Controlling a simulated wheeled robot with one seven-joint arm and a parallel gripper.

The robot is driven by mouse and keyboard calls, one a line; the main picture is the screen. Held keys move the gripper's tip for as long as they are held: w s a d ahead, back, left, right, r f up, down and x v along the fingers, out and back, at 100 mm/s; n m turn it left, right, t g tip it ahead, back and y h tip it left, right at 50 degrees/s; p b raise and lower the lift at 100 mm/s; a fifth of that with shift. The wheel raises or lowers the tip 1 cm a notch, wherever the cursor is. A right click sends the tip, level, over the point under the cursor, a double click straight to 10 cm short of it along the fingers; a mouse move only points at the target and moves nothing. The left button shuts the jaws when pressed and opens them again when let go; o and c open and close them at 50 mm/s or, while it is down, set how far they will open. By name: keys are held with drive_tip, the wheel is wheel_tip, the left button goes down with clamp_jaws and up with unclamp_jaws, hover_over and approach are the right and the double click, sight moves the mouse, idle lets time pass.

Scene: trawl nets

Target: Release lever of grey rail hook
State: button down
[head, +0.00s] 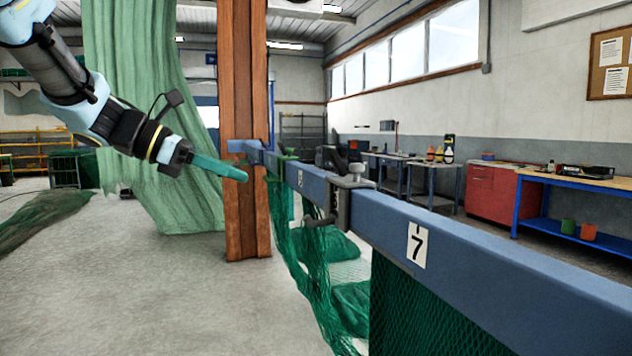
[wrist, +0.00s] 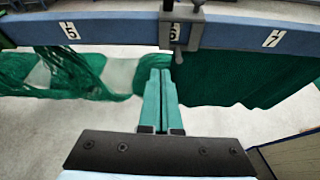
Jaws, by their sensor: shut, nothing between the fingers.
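The grey rail hook (head: 341,203) is clamped over the blue rail (head: 470,255), with a pale knob on top and a dark lever (head: 318,220) on its near side. In the wrist view the hook (wrist: 181,26) sits at the top centre, its lever (wrist: 178,57) hanging down over the rail's lower edge. My gripper (head: 243,176) is shut and empty, its teal fingers pointing right, left of the hook and apart from it. In the wrist view the closed fingertips (wrist: 160,72) are just below the lever; I cannot tell the gap in depth.
Green nets (head: 300,245) hang under the rail. A wooden post (head: 247,130) and green curtain (head: 150,110) stand behind my arm. Number plates (head: 417,246) mark the rail.

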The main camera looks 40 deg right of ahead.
drive_tip(key=shift+n+g+h, duration=0.3)
drive_tip(key=shift+g+h, duration=0.2)
drive_tip(key=shift+h, duration=0.2)
drive_tip(key=r, duration=0.1)
drive_tip(key=s+d+r, duration=0.1)
drive_tip(key=r, duration=0.1)
drive_tip(key=shift+s+d+r, duration=0.2)
drive_tip(key=shift+s+d, duration=0.1)
drive_tip(key=shift+d, duration=0.05)
drive_tip(key=p, duration=0.2)
approach(334, 162)
wheel_tip(334, 162, down, 4)
drive_tip(key=d, duration=0.2)
drive_tip(key=shift+s+d+r+p, duration=0.3)
drive_tip(key=shift+d, duration=0.25)
drive_tip(key=shift+s+d+r+p, duration=0.25)
drive_tip(key=shift+d+r+p, duration=0.1)
drive_tip(key=shift+d, duration=0.25)
drive_tip(key=shift+s+d+r+p, duration=0.25)
drive_tip(key=shift+s+d+r, duration=0.05)
drive_tip(key=shift+d, duration=0.25)
drive_tip(key=shift+r, duration=0.1)
